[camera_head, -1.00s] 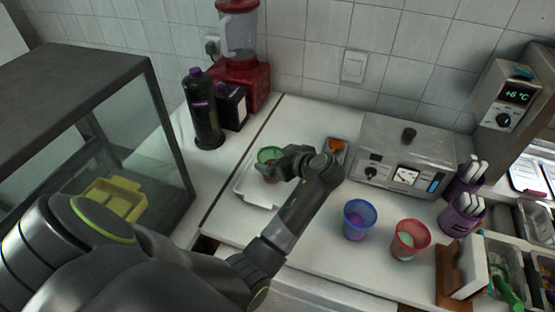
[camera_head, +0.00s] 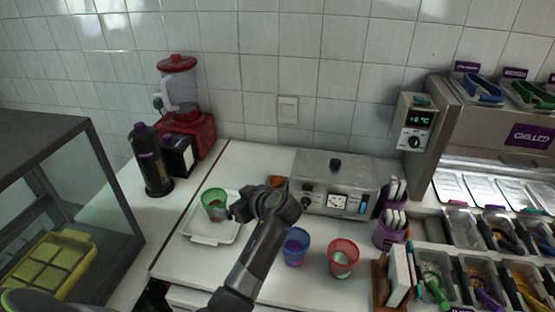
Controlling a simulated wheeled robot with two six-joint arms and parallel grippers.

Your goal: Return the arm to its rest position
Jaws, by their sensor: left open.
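My left arm comes in from the lower left and reaches over the white counter. My left gripper (camera_head: 243,208) is open and sits just right of a green cup (camera_head: 214,204), apart from it as far as I can tell. The green cup holds something brown and stands upright on a white tray (camera_head: 209,239). My left wrist covers part of the counter in front of the steel machine. My right gripper is not in view.
A blue cup (camera_head: 295,247) and a red cup (camera_head: 342,259) stand right of my arm. Behind are a steel machine (camera_head: 337,184) and a red blender (camera_head: 182,104). A dark bottle (camera_head: 150,160) stands left. A glass case (camera_head: 62,205) fills the left side. Topping bins (camera_head: 470,268) line the right.

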